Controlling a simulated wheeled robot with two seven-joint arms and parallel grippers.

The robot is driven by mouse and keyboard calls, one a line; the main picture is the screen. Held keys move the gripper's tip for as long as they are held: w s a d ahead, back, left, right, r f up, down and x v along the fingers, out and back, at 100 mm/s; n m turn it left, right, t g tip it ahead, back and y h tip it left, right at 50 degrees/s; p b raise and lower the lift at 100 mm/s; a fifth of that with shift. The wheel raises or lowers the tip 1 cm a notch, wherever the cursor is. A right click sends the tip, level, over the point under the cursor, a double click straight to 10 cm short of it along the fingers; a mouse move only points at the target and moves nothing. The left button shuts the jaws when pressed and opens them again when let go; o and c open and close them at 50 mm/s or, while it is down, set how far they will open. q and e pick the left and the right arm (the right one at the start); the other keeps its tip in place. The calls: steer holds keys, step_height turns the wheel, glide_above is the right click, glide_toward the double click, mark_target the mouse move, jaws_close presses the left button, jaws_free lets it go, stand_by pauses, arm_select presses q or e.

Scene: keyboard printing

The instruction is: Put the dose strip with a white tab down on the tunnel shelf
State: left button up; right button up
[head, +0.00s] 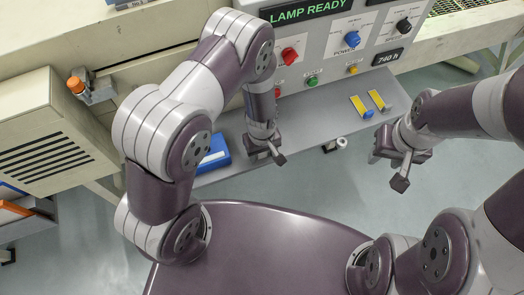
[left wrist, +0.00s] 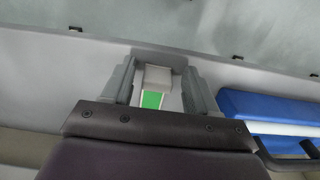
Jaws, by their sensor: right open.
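The dose strip, with a green face and a white tab (left wrist: 158,77), shows between the fingers of my left gripper in the left wrist view. My left gripper (head: 265,152) is over the grey tunnel shelf (head: 308,168), left of its middle, and appears shut on the strip. The strip is hidden in the head view. I cannot tell whether it touches the shelf. My right gripper (head: 402,172) is open and empty, off the shelf's right front.
A blue box (head: 215,153) is left of my left gripper and shows in the left wrist view (left wrist: 265,108). The control panel (head: 335,45) stands behind the shelf.

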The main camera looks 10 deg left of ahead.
arm_select(q)
step_height(320, 180, up, 11)
steer(key=s+a+r+m, duration=0.2)
steer(key=a+r+m, duration=0.1)
steer(key=r, duration=0.3)
steer(key=s+a+r+m+t, duration=0.1)
steer(key=s+a+r+m, duration=0.2)
steer(key=a+r+m, duration=0.1)
step_height(320, 180, up, 3)
steer(key=shift+s+a+f+t+p, duration=0.2)
steer(key=shift+a+t+p, duration=0.1)
steer(key=shift+a, duration=0.55)
steer(key=shift+s, duration=0.1)
